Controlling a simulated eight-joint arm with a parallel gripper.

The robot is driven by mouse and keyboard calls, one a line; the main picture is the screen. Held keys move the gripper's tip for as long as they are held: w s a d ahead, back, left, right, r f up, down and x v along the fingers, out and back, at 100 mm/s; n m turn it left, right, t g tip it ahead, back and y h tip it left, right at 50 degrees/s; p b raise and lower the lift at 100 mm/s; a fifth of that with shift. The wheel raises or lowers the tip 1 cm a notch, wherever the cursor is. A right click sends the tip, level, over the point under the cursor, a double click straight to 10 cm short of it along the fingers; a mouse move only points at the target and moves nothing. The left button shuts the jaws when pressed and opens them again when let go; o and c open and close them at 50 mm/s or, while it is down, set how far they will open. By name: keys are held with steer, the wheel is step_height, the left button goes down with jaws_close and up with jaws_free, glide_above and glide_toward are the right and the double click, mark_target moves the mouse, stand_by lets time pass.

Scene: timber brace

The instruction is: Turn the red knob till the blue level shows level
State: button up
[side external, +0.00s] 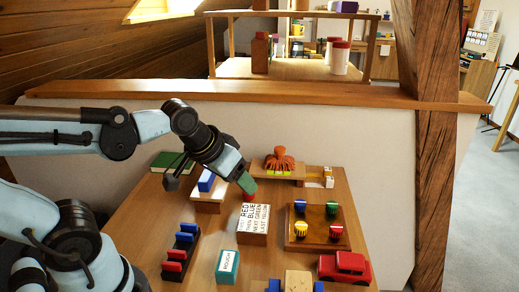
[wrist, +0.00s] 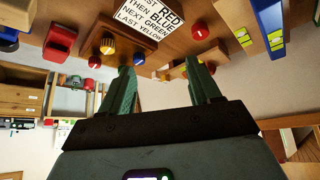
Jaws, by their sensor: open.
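The blue level (side external: 206,180) is a small blue bar on a pale wooden block, left of my gripper in the side view. In the wrist view the blue level (wrist: 268,18) is at the upper right, with a yellow-green patch at its end; I cannot read a bubble. The red knob (side external: 249,196) shows just below my gripper (side external: 247,184) in the side view, partly hidden by it. In the wrist view the red knob (wrist: 199,31) lies beyond the fingertips of my gripper (wrist: 162,68). The fingers are apart with nothing between them.
A lettered block (side external: 253,219) stands just in front of the knob. A board (side external: 318,243) with coloured knobs is to the right, and a red toy car (side external: 345,267) nearer. An orange octopus (side external: 279,160) sits behind. Blue and red clips (side external: 180,250) stand front left.

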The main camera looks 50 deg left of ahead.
steer(key=w+a+f+n+g+y, duration=0.2)
steer(key=w+a+n+g+y, duration=0.1)
steer(key=w+a+n, duration=0.4)
steer(key=shift+n, duration=0.5)
steer(key=shift+s+d+f+x, duration=0.1)
steer(key=shift+d+x, duration=0.1)
steer(key=shift+x, duration=1.65)
steer(key=shift+s+d+f+x, duration=0.1)
steer(key=shift+d+x, duration=0.15)
steer(key=shift+x, duration=1.65)
steer(key=shift+s+d+f+x, duration=0.1)
steer(key=shift+d+x, duration=0.1)
steer(key=shift+x, duration=1.65)
steer(key=c, duration=1.1)
steer(key=shift+o, duration=0.2)
